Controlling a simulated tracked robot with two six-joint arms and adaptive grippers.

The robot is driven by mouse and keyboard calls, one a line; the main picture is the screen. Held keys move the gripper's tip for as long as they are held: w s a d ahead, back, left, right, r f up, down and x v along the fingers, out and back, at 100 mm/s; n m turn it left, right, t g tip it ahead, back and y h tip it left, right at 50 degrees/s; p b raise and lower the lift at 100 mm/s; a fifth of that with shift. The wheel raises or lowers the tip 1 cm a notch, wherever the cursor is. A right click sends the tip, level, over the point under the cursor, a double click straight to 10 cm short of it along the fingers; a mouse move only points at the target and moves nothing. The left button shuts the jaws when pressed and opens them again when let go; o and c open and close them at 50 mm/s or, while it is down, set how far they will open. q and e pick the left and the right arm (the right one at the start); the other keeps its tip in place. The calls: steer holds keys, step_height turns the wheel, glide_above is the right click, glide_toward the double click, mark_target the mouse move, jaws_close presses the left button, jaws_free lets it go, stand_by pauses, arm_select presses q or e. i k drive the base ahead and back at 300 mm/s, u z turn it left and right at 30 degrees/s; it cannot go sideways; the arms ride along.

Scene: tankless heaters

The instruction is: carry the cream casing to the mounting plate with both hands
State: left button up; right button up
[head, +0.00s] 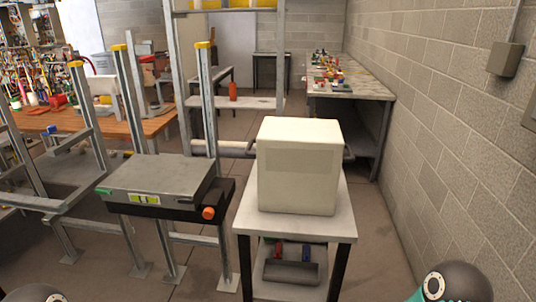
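The cream casing (298,168) is a large upright box in the middle of the head view. It stands on the pale top of a small table (300,225), with nothing gripping it that I can see. To its left, a flat grey unit (158,178) with a dark base and an orange knob sits on a metal frame. I cannot tell whether this is the mounting plate or holds it. Only rounded dark parts of my arms show at the bottom left and bottom right corners. Neither gripper is in view.
The table's lower shelf (290,272) holds a dark tray and small red and blue items. Metal posts with yellow caps (205,85) stand at left. A block wall (455,110) runs along the right, with a bench (350,88) behind. Floor is clear right of the table.

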mark_target(160, 172)
steer(key=i, duration=0.95)
steer(key=z, duration=0.5)
